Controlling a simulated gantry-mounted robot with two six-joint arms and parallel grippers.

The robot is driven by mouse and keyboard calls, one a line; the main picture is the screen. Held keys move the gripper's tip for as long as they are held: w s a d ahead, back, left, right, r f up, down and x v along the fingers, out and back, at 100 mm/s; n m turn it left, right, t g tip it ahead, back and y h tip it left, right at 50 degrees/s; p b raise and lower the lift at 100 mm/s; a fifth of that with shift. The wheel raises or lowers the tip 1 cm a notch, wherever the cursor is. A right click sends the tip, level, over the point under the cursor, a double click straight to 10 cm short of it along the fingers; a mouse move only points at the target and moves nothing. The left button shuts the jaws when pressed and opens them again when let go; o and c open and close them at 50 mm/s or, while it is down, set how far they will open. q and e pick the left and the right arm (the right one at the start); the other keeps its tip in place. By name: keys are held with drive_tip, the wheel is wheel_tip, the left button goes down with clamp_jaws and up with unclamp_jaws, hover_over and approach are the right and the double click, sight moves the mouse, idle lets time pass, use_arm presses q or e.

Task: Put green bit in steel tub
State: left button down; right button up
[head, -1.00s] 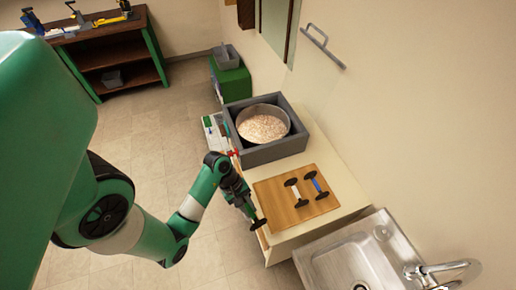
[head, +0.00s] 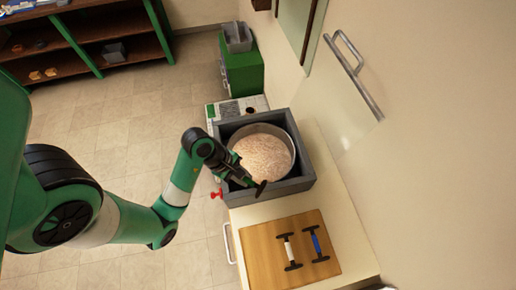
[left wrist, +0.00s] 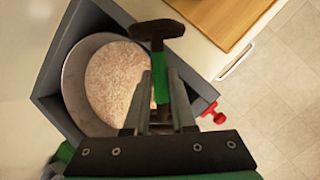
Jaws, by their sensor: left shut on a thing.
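My left gripper (head: 248,180) is shut on the green bit, a bar with a green middle and dark flared ends. In the left wrist view the green bit (left wrist: 160,86) stands between the fingers (left wrist: 160,108), one dark end showing beyond them. In the head view a dark end of the green bit (head: 261,187) shows at the fingertips. The steel tub (head: 291,146) is round, holds pale grainy stuff and sits in a grey square casing. The gripper is over the tub's near side and the casing's edge; its height is unclear. The tub also shows in the left wrist view (left wrist: 72,82).
A wooden board (head: 262,254) on the counter bears a white-middled bit (head: 289,251) and a blue-middled bit (head: 316,243). The grey casing (head: 298,186) has raised walls around the tub. A red tap (head: 216,194) juts from its side. A green cabinet (head: 243,75) stands behind.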

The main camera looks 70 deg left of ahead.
use_arm(q)
drive_tip(key=shift+s+d+f, duration=0.1)
drive_tip(key=shift+s+d, duration=0.05)
drive_tip(key=shift+d, duration=0.2)
drive_tip(key=w+a+f, duration=0.4)
drive_tip(key=w+a, duration=0.2)
drive_tip(key=a, duration=0.1)
drive_tip(key=b, duration=0.2)
approach(265, 166)
drive_tip(key=shift+w+d+f, duration=0.15)
drive_tip(key=shift+w+d, duration=0.1)
drive_tip(key=shift+w, duration=0.2)
drive_tip(key=shift+w+d+f, duration=0.2)
drive_tip(key=shift+w+d, duration=0.1)
drive_tip(key=shift+w, duration=0.15)
drive_tip(key=shift+w+a+f+b, duration=0.1)
drive_tip(key=shift+f+b, duration=0.3)
drive_tip(key=shift+f, duration=1.35)
drive_tip(key=shift+f, duration=0.1)
drive_tip(key=c, duration=0.8)
unclamp_jaws()
drive_tip(key=shift+o, duration=0.2)
